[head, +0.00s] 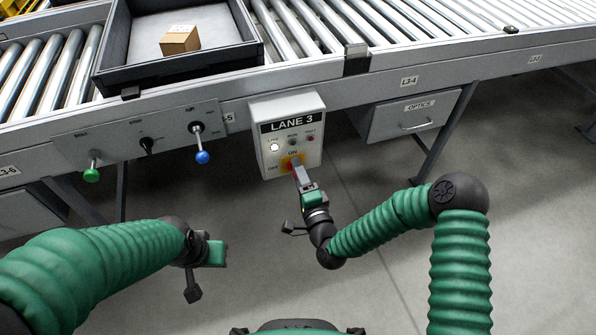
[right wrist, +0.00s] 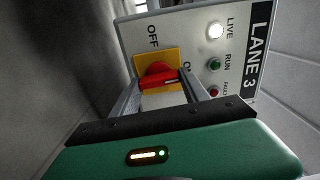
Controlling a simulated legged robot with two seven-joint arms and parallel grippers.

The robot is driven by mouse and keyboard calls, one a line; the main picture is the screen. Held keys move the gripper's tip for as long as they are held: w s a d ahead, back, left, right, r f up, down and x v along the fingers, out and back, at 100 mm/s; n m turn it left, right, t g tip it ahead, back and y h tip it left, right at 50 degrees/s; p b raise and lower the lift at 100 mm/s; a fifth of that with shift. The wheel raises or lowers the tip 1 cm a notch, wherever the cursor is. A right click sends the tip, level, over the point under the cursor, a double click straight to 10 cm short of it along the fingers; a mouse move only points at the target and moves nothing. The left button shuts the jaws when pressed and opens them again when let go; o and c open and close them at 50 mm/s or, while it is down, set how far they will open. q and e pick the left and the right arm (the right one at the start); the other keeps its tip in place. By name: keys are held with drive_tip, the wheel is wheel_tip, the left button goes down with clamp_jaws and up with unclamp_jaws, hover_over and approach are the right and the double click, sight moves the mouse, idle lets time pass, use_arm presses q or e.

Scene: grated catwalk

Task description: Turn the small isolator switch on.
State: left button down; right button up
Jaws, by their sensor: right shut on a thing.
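The isolator switch is a red knob on a yellow plate, low on the grey LANE 3 box (head: 311,125); the knob also shows in the right wrist view (right wrist: 158,76). OFF is printed at the plate's left and ON above it, as the box stands. The knob's handle lies in line with the ON label, its white mark towards ON. My right gripper (head: 297,166) is shut on the red knob, a finger on each side of it. My left gripper (head: 220,253) hangs apart over the floor at lower left; its fingers are not clear.
The white LIVE lamp (right wrist: 215,31) is lit; the RUN lamp (right wrist: 215,64) looks dim. Left of the box are a blue-knobbed lever (head: 202,157), a black knob (head: 147,145) and a green-knobbed lever (head: 91,175). A tray (head: 175,70) holding a carton (head: 180,40) sits on the rollers.

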drive_tip(key=shift+d+f+m, duration=0.2)
drive_tip(key=shift+f+m, duration=0.05)
drive_tip(key=shift+m, duration=0.15)
drive_tip(key=o, duration=1.4)
drive_tip(key=shift+r, duration=0.1)
drive_tip(key=p+v, duration=0.4)
drive_tip(key=v, duration=1.2)
drive_tip(key=shift+s+d+p, duration=0.1)
drive_tip(key=shift+s+p, duration=0.25)
drive_tip(key=shift+s, duration=0.05)
